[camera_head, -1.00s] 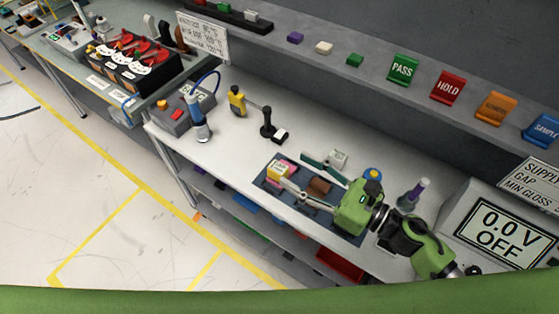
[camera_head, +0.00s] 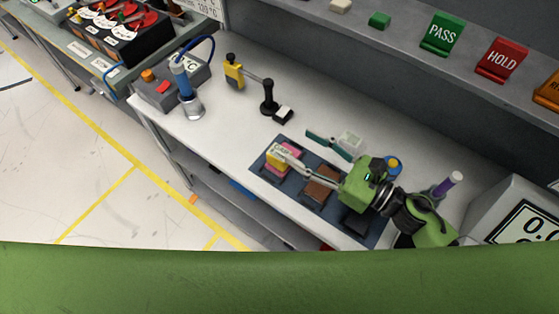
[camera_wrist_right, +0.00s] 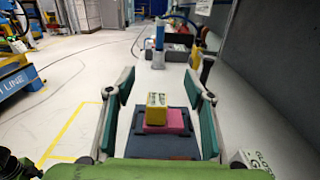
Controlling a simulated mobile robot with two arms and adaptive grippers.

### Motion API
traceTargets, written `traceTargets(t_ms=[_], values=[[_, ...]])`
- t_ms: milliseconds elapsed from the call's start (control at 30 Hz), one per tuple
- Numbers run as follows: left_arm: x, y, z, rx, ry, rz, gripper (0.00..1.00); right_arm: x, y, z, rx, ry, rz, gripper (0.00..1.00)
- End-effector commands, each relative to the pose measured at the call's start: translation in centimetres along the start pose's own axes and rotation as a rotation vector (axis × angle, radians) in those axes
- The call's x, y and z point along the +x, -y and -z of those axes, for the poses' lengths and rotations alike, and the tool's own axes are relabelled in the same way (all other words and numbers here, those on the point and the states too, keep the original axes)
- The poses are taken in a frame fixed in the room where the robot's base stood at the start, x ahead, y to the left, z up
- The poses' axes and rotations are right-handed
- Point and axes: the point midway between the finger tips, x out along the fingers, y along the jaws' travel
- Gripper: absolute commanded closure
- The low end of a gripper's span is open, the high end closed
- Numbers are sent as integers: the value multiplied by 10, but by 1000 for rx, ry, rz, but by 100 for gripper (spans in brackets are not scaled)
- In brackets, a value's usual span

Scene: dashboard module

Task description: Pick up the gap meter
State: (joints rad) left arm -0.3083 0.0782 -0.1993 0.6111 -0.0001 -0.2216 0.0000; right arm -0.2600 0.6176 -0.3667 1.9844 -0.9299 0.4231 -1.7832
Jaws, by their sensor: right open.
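The gap meter is a small yellow box (camera_head: 274,160) with a label, in the head view. It rests on a pink block (camera_head: 292,149) at the left end of a dark mat (camera_head: 266,178). In the right wrist view the yellow box (camera_wrist_right: 157,104) shows ahead between the fingers. My right gripper (camera_head: 297,145) is open and empty. Its near finger partly covers the yellow box in the head view. Whether a finger touches it, I cannot tell. My left gripper is in neither view.
A brown block (camera_head: 322,182) lies on the mat under the right gripper. A small white box (camera_head: 350,141) stands behind the far finger. A black stand (camera_head: 268,98) and a blue-and-silver tool (camera_head: 188,92) stand farther left. The white table (camera_head: 225,130) between is clear.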

Motion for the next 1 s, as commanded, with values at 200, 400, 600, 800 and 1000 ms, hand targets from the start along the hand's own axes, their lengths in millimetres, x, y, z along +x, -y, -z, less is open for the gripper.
traceTargets(t_ms=[200, 400, 600, 800, 1000], values=[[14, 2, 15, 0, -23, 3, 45, 0, 0, 16, 0, 0, 1, 51], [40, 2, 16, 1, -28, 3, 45, 0, 0, 50, 1, -1, 1, 51], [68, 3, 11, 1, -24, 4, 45, 0, 0, 84, 1, 0, 0, 51], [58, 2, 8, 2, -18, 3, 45, 17, 1, 81, -1, 2, 1, 51], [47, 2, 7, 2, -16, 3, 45, 44, 1, 79, -1, 4, 0, 51]])
